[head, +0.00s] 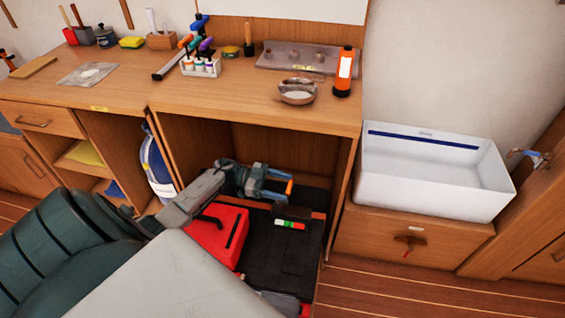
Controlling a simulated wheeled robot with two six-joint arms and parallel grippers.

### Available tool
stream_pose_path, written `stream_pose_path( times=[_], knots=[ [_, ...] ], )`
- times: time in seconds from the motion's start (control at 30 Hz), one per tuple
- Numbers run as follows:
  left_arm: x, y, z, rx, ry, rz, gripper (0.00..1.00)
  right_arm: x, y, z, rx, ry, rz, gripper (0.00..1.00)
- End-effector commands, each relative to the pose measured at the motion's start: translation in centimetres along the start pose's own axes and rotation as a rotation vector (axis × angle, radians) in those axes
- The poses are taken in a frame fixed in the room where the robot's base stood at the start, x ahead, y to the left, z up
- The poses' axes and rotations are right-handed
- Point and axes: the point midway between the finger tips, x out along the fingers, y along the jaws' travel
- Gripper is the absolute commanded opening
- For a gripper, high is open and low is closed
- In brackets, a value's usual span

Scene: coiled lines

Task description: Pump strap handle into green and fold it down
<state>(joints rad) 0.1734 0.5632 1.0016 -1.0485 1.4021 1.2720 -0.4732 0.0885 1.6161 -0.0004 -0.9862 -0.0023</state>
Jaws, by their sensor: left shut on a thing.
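My left gripper (284,187) reaches into the open bay under the counter. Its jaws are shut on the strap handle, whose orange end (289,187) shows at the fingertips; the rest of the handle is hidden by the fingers. Below it, a small indicator with green, white and red bands (290,224) lies on top of a black box (285,255). I cannot make out a pointer on the bands. A dark block (292,211) sits just behind the indicator. My right gripper is not in view.
A red case (215,235) stands left of the black box, partly under my arm. The counter edge (260,123) overhangs the bay, and a side panel (340,195) bounds it on the right. A blue bottle (155,165) stands left. A white sink (430,185) is at the right.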

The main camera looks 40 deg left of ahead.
Motion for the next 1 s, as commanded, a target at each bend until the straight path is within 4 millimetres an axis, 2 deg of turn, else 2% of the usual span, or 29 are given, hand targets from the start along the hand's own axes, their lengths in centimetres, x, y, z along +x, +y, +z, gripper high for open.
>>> stream_pose_path(
  times=[0.03, 0.27, 0.3, 0.4, 0.67, 0.77, 0.87, 1.0],
  knots=[
    [-0.3, 0.1, 0.5, -0.005, -0.012, -0.002, 0.26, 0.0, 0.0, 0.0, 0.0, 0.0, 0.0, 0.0],
    [-0.3, 0.2, 0.6, -0.008, -0.014, -0.003, 0.26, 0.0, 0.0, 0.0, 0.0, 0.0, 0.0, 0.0],
    [-0.3, 0.2, 0.6, -0.008, -0.014, -0.002, 0.73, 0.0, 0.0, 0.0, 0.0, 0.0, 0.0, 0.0],
    [-0.3, 0.1, 0.6, -0.007, -0.012, -0.002, 0.9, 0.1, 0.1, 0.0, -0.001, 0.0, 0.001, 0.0],
    [-0.2, 0.1, 0.4, -0.005, -0.007, -0.001, 0.9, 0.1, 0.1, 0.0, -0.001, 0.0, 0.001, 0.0],
    [-0.8, 0.1, 0.4, -0.005, -0.008, -0.002, 0.9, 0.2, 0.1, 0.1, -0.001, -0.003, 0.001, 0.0],
    [-2.1, 0.1, 0.5, -0.005, -0.01, -0.002, 0.9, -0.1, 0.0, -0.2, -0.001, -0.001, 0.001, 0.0],
    [-5.1, 0.1, 0.7, -0.006, -0.012, -0.003, 0.9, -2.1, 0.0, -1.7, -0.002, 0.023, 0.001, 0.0]
  ],
)
